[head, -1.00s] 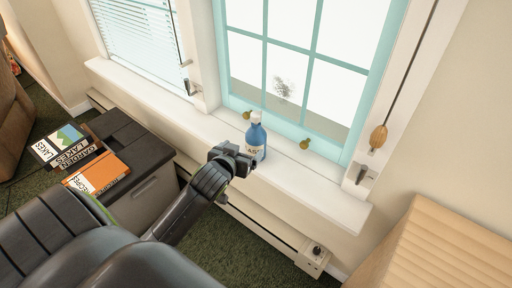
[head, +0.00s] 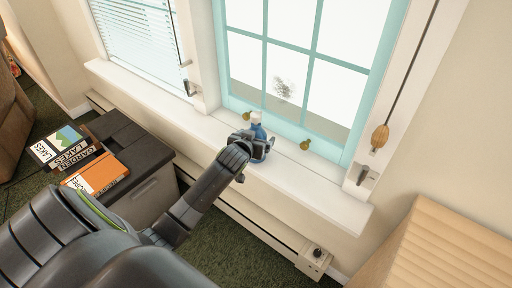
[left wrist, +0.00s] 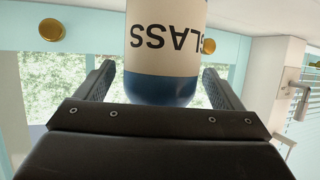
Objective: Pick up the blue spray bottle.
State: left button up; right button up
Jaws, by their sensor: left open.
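The blue spray bottle (head: 257,127) stands upright on the white windowsill in the head view, its lower part largely hidden by my gripper. In the left wrist view the bottle (left wrist: 165,60) shows a cream label with dark letters and a blue base, and it lies between the two fingers. My left gripper (head: 256,142) is at the bottle, with its jaws open around it. In the left wrist view the open fingers (left wrist: 163,84) stand on both sides with gaps to the bottle. My right gripper is not in view.
The windowsill (head: 310,184) is clear to the right of the bottle. Brass window knobs (head: 305,144) sit behind it. A dark cabinet (head: 130,140) with books (head: 97,173) stands at left. A baseboard heater (head: 270,238) runs under the sill. A beige slatted piece (head: 450,250) is at lower right.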

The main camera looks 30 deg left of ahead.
pick_arm(q)
jog(key=shift+w+f, duration=0.1)
jog(key=shift+w, duration=0.2)
jog(key=c, duration=1.4)
jog(key=shift+c, duration=0.7)
